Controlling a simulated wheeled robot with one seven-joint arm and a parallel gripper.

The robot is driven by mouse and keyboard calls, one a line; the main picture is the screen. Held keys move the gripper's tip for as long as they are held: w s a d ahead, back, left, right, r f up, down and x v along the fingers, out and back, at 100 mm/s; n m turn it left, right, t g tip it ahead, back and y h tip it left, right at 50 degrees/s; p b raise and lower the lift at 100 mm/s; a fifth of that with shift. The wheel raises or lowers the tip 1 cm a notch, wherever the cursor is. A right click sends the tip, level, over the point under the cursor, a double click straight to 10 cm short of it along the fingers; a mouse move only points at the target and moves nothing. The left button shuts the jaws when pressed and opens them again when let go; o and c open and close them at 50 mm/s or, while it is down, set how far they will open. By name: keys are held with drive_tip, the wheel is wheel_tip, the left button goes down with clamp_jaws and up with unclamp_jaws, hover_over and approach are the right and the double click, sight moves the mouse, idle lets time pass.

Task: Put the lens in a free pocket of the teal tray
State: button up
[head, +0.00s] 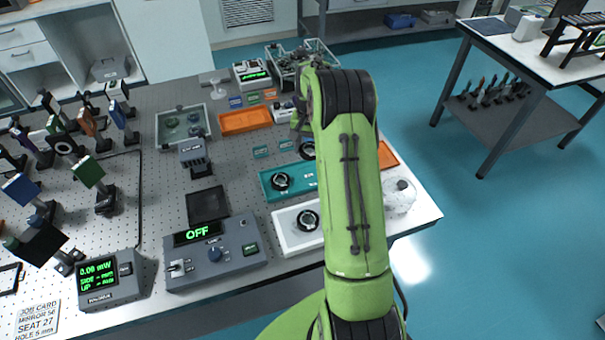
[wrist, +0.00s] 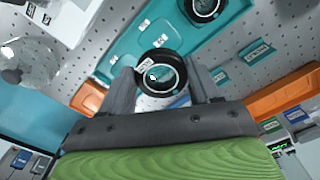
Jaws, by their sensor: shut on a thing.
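My gripper (wrist: 161,74) is shut on a lens (wrist: 166,79), a dark round mount with a small label, held between the two grey fingers. In the head view this lens (head: 308,150) shows partly beside my green arm, which hides most of the gripper. The teal tray (head: 297,193) lies below and also fills the upper middle of the wrist view (wrist: 124,48). Another black-ringed lens (head: 281,181) sits in its left pocket; it also shows at the top of the wrist view (wrist: 204,6). My arm hides the tray's right part.
A white tray (head: 286,243) with another ringed lens (head: 307,220) stands in front of the teal tray. An orange tray (head: 244,121) lies behind, and another orange piece (head: 387,155) shows right of my arm. A clear dome (head: 400,194) stands near the table's right edge.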

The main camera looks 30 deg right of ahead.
sight(309, 177)
wheel_tip(309, 177, down, 10)
drive_tip(key=shift+f+b, duration=0.1)
drive_tip(key=shift+b, duration=0.4)
drive_tip(key=o, duration=1.1)
drive_tip(key=shift+r, duration=0.2)
